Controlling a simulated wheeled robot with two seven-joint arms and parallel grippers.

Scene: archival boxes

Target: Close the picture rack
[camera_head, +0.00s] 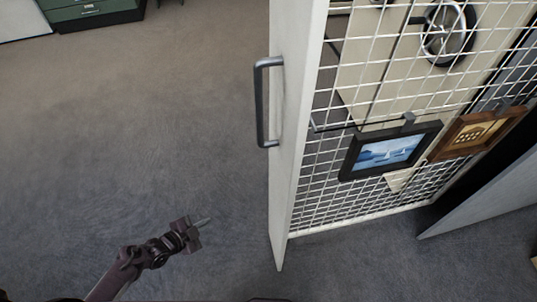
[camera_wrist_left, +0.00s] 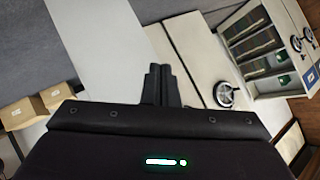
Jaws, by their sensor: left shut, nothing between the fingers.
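The picture rack (camera_head: 300,110) is a tall white panel with a wire mesh side, pulled out into the floor space. A grey bar handle (camera_head: 260,102) is on its narrow front face. A framed sailing picture (camera_head: 390,150) and a brown-framed picture (camera_head: 466,132) hang on the mesh. My left gripper (camera_head: 205,222) is shut and empty, low over the carpet, left of the rack and apart from it. In the left wrist view its fingers (camera_wrist_left: 159,84) are together, with a pale panel behind them. My right gripper is not in view.
Grey carpet (camera_head: 120,130) lies open left of the rack. A green drawer cabinet (camera_head: 90,12) stands at the far left. Another pale panel (camera_head: 490,195) is at the right. Tan boxes (camera_wrist_left: 22,112) and an open shelf unit (camera_wrist_left: 262,45) show in the left wrist view.

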